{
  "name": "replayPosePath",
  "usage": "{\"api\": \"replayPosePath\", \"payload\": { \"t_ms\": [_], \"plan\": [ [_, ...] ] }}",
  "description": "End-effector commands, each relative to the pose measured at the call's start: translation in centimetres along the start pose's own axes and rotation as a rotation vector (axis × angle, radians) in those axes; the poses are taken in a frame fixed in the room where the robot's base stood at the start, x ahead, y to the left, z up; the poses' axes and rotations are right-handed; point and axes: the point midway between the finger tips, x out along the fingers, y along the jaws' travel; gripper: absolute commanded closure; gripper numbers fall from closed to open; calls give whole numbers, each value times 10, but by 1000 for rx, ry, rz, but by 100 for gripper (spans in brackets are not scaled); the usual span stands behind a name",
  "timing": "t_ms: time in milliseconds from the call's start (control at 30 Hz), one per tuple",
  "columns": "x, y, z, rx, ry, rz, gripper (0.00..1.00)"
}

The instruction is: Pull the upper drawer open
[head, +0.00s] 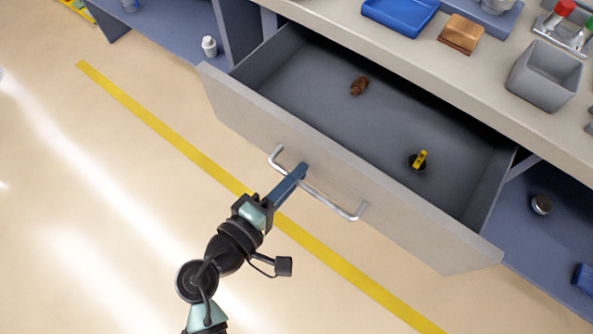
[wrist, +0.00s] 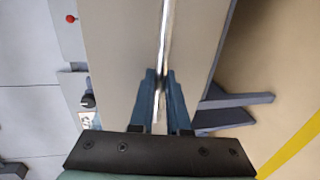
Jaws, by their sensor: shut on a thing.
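The upper drawer (head: 335,185) is pulled well out from under the counter in the head view, with its light grey front facing me. Its silver bar handle (head: 333,205) runs across the front. My gripper (head: 302,170) is shut on the handle, left of the bar's middle. In the wrist view my two blue fingers (wrist: 161,80) close around the bar handle (wrist: 165,45), which runs up the picture against the drawer front (wrist: 115,50). Inside the drawer lie a small brown object (head: 359,86) and a dark round object with a yellow part (head: 418,160).
The countertop (head: 400,58) holds a blue tray (head: 400,14), a wooden block (head: 461,34) and a grey bin (head: 545,76). Blue lower shelves hold a white bottle (head: 209,46) and a dark round item (head: 541,204). The floor with its yellow line (head: 160,132) is clear.

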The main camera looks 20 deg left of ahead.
Motion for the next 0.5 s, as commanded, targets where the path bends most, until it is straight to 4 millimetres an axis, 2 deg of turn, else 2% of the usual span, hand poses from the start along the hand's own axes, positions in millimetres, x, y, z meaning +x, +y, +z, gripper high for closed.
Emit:
{"api": "replayPosePath", "payload": {
  "t_ms": [67,100,233,267,500],
  "plan": [
    [0,0,0,0,-1,1,100],
    [0,0,0,0,-1,1,82],
    [0,0,0,0,-1,1,58],
    [0,0,0,0,-1,1,55],
    [0,0,0,0,0,0,55]
  ]
}}
